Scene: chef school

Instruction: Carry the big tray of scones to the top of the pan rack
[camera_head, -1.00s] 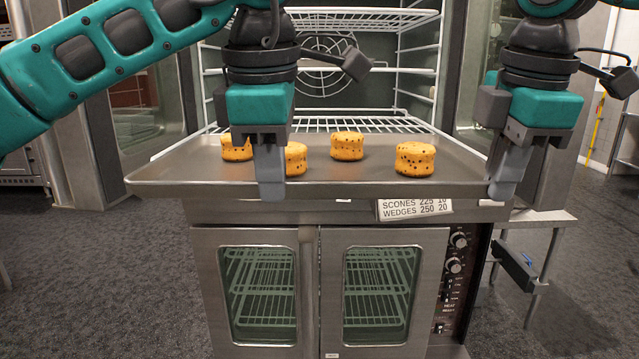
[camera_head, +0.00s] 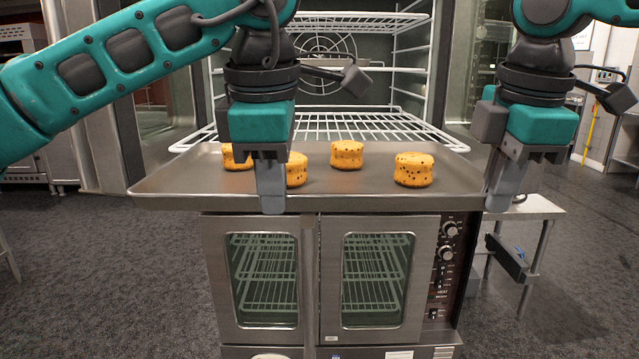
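The big metal tray (camera_head: 340,187) is in front of the open upper oven, roughly level, its back edge near the oven rack. Several golden speckled scones (camera_head: 413,169) stand upright on it. My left gripper (camera_head: 270,190) is at the tray's front edge, left of the middle, with a finger in front of the rim. My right gripper (camera_head: 503,185) is at the tray's right front corner. Both seem shut on the rim, with the rear fingers hidden. No pan rack can be made out for certain.
The upper oven's wire rack (camera_head: 330,125) is behind the tray. A lower oven with glass doors (camera_head: 320,280) stands shut below. A small metal table (camera_head: 530,208) is at right. Grey floor (camera_head: 90,270) is open at left.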

